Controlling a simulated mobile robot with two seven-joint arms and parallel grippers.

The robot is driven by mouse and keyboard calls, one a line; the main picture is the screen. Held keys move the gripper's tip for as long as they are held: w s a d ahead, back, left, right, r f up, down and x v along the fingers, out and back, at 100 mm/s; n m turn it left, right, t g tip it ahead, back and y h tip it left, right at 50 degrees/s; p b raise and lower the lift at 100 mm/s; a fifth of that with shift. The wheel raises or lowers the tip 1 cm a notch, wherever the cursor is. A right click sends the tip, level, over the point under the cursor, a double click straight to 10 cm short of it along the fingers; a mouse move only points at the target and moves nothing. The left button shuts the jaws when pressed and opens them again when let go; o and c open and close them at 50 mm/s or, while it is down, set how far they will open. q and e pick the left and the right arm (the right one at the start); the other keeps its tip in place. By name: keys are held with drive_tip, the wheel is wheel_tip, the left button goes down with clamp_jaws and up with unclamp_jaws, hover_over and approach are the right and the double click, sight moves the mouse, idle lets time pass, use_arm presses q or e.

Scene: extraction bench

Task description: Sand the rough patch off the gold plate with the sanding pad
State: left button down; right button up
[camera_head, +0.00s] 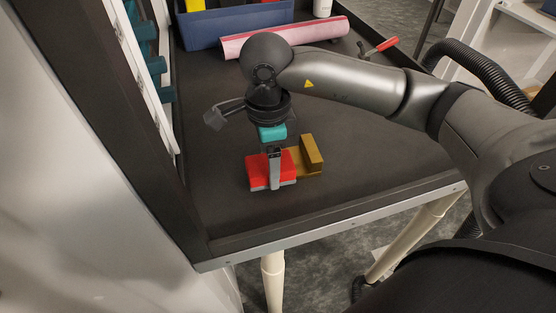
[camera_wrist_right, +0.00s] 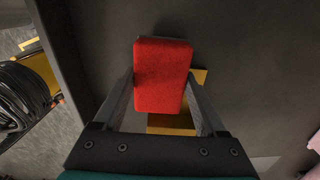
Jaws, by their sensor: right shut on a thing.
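The sanding pad (camera_head: 259,171) is a red block with a grey underside, on or just above the front part of the bench. My right gripper (camera_head: 275,172) reaches down from above and is shut on it. In the right wrist view the pad (camera_wrist_right: 163,70) sits between the two fingers of the gripper (camera_wrist_right: 162,95). The gold plate (camera_head: 312,153) with a raised block lies right beside and partly under the pad; its edges also show in the right wrist view (camera_wrist_right: 170,123). Any rough patch is hidden. I cannot tell whether pad and plate touch. My left gripper is not in view.
A blue bin (camera_head: 205,27) stands at the back of the dark bench (camera_head: 225,215). A pink roll (camera_head: 290,38) lies in front of it, with a red-handled tool (camera_head: 380,47) to its right. A wall panel with teal holders (camera_head: 155,64) borders the left. The bench front is clear.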

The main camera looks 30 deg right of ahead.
drive_tip(key=shift+a, duration=0.2)
drive_tip(key=shift+s+d+b, duration=0.2)
drive_tip(key=shift+d+b, duration=0.2)
drive_tip(key=shift+d, duration=0.35)
drive_tip(key=shift+s+d+b, duration=0.2)
drive_tip(key=shift+d+b, duration=0.15)
drive_tip(key=shift+d, duration=0.35)
drive_tip(key=shift+w+a, duration=0.25)
drive_tip(key=shift+a, duration=0.5)
drive_tip(key=shift+w+a, duration=0.2)
drive_tip(key=shift+a, duration=0.5)
drive_tip(key=shift+s+d+b, duration=0.25)
drive_tip(key=shift+d+b, duration=0.2)
drive_tip(key=shift+d, duration=0.25)
drive_tip(key=shift+s+d+b, duration=0.2)
drive_tip(key=shift+d+b, duration=0.2)
drive_tip(key=shift+d, duration=0.3)
drive_tip(key=shift+w+a+f, duration=0.1)
drive_tip(key=shift+w+a, duration=0.1)
drive_tip(key=shift+a, duration=0.5)
drive_tip(key=shift+w+a+f, duration=0.1)
drive_tip(key=shift+w+a, duration=0.1)
drive_tip(key=shift+a, duration=0.5)
